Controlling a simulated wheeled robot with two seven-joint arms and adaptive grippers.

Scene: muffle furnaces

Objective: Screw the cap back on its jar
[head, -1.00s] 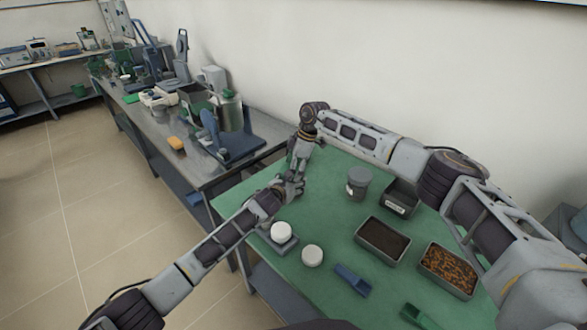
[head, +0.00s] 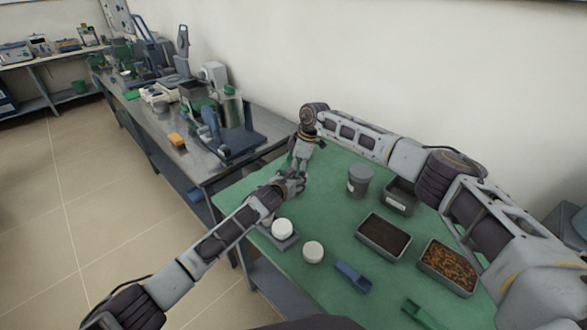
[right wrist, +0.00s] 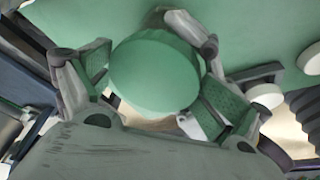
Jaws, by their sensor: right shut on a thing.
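A green round cap (right wrist: 155,72) fills the middle of the right wrist view, seen from above. My right gripper (head: 299,169) points down, with its green finger pads on opposite sides of the cap, shut on it. My left gripper (head: 291,184) meets it from the lower left, close below, over the table's left part. Grey finger parts beyond the cap in the wrist view seem to be my left gripper. Its grip is hidden. The cap cannot be made out in the head view. The jar is hidden under the cap and between the grippers, so its seating cannot be told.
On the green table (head: 325,205) stand a white round container (head: 282,228) on a grey device, another white container (head: 313,252), a grey lidded jar (head: 359,181), trays of dark (head: 384,238) and orange-brown material (head: 448,265), and a blue scoop (head: 353,278). A metal bench adjoins at left.

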